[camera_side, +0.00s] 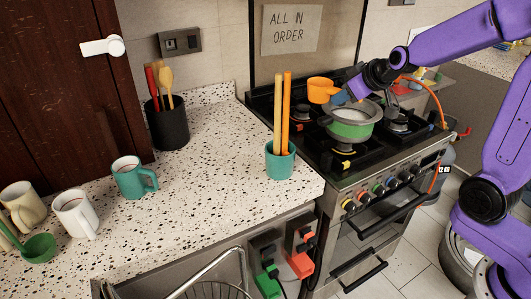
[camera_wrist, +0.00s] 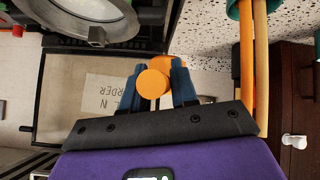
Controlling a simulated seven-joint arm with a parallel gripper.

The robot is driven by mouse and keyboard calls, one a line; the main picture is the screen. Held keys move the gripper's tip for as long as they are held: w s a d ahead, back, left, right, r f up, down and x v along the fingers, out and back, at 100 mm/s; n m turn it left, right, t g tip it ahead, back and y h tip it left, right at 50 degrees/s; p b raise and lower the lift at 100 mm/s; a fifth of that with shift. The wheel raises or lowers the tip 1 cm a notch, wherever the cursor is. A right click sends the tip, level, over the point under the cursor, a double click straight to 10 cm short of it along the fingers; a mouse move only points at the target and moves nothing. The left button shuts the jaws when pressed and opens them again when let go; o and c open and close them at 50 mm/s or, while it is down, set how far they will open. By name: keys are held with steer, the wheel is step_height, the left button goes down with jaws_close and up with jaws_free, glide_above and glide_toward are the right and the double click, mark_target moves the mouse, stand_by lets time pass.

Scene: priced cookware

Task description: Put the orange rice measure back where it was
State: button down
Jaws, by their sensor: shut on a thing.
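The orange rice measure (camera_side: 321,89) shows in the side view above the back of the stove, left of the green pot. My gripper (camera_side: 339,97), with blue fingers, is shut on it at its right side. In the wrist view the orange measure (camera_wrist: 153,82) sits between the two blue fingers of my gripper (camera_wrist: 157,92). It seems held above the hob; the gap beneath it is hard to judge. The fingers hide part of its handle.
A green pot (camera_side: 350,131) with a grey rim stands on the stove (camera_side: 303,148). A teal cup (camera_side: 280,167) with tall orange sticks stands at the counter's right edge. A black utensil holder (camera_side: 167,127) and several mugs are farther left. The middle counter (camera_side: 215,160) is clear.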

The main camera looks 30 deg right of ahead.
step_height(320, 180, up, 10)
steer(key=shift+f, duration=0.1)
steer(key=w+a+m+g+h, duration=0.1)
steer(key=w+a+m+h, duration=0.2)
steer(key=w+a, duration=0.6)
steer(key=w+a+m+g+h, duration=0.15)
steer(key=w+a+m, duration=0.3)
steer(key=a, duration=0.75)
step_height(320, 180, down, 18)
steer(key=shift+w+f+n+t+h, duration=0.15)
steer(key=shift+w+n+t+h, duration=0.1)
steer(key=shift+n+t+h, duration=0.15)
steer(key=shift+a, duration=0.1)
steer(key=shift+f, duration=4.8)
steer(key=c, duration=0.9)
jaws_free()
steer(key=shift+f, duration=0.1)
